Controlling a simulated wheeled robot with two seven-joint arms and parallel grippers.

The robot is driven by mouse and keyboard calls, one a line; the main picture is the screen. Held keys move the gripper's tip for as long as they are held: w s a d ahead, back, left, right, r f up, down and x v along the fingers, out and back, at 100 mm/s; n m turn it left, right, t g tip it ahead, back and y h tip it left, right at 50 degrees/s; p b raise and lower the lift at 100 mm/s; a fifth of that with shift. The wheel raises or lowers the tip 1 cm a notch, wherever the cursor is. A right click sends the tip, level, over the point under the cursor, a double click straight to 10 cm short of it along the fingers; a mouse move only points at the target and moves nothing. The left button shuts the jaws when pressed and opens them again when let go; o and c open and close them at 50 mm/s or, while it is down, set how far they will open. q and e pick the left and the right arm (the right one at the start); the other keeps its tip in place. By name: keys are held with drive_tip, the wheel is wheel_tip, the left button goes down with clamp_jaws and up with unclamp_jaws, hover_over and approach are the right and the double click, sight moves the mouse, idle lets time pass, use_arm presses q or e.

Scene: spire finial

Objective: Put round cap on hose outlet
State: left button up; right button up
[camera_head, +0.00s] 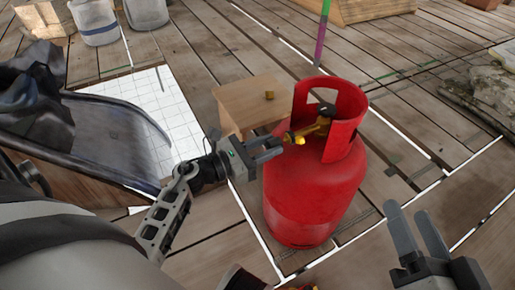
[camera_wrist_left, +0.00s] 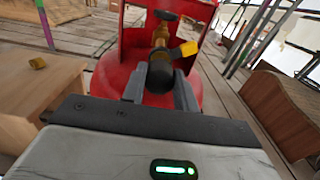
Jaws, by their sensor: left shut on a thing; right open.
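A red gas cylinder (camera_head: 312,195) stands upright on the planks, with a brass valve (camera_head: 318,128) inside its collar; the valve also shows in the left wrist view (camera_wrist_left: 160,52). My left gripper (camera_head: 272,147) is at the valve's left side. In the left wrist view its fingers are shut on a dark round cap (camera_wrist_left: 160,76). The cap lines up with the valve's outlet; I cannot tell if it is seated or only close. The outlet's mouth is hidden behind it. My right gripper (camera_head: 418,232) is open and empty, right of the cylinder.
A small wooden table (camera_head: 245,103) stands behind the left gripper, with a small brass piece (camera_head: 269,95) on it. A yellow tag (camera_wrist_left: 190,47) is beside the valve. A dark wheelbarrow-like tub (camera_head: 75,130) is at left. Rocks (camera_head: 490,85) lie at right. Planks between are clear.

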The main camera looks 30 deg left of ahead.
use_arm(q)
drive_tip(key=shift+w+d, duration=0.3)
drive_tip(key=shift+w, duration=0.15)
drive_tip(key=shift+r, duration=0.2)
idle(0.5)
idle(1.4)
drive_tip(key=shift+w+d, duration=0.25)
drive_tip(key=shift+w, duration=0.2)
idle(0.4)
drive_tip(key=o, duration=1)
